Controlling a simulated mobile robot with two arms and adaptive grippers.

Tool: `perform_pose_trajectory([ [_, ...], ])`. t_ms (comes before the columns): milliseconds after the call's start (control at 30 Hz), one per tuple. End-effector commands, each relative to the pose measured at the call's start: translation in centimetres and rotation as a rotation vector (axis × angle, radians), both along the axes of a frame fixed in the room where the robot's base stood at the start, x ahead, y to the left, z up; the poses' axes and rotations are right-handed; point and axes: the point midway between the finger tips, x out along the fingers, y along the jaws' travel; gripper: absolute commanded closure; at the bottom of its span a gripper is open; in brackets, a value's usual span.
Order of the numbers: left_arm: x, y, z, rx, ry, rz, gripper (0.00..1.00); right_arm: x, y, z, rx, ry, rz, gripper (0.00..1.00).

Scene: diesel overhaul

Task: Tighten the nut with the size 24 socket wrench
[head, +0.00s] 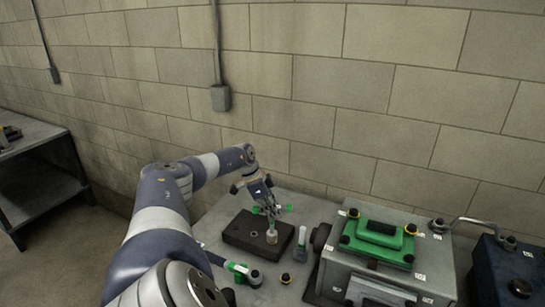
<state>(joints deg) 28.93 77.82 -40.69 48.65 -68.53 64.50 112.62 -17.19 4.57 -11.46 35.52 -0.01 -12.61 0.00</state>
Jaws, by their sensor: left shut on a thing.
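My left gripper (267,203) points down over a dark block (244,236) on the bench. It is shut on what looks like a socket wrench with a green-ended crossbar (287,208). The wrench's pale lower end (271,237) is upright at the block's top, near its right side. I cannot tell the wrench's size mark. No nut can be made out; the spot under the wrench is hidden. My right gripper is not in view.
A green-and-white tool (302,243) stands right of the block, and another (240,269) lies in front. A grey engine housing (334,264) with a green cover (378,239) fills the right. A block wall stands behind.

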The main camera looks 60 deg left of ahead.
Motion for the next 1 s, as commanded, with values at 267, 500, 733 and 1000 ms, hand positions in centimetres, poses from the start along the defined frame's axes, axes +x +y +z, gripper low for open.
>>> perform_pose_trajectory([
  [267,0.2,0.0,-0.9,0.000,-0.005,-0.051,1.00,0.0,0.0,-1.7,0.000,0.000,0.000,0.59],
  [500,0.3,-0.1,-0.8,-0.001,-0.009,-0.249,1.00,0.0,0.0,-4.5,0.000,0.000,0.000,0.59],
  [733,0.2,-0.1,-0.7,0.000,-0.007,-0.404,1.00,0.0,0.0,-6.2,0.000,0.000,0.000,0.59],
  [1000,0.2,-0.1,-0.8,0.000,-0.007,-0.545,1.00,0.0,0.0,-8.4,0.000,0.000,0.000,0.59],
])
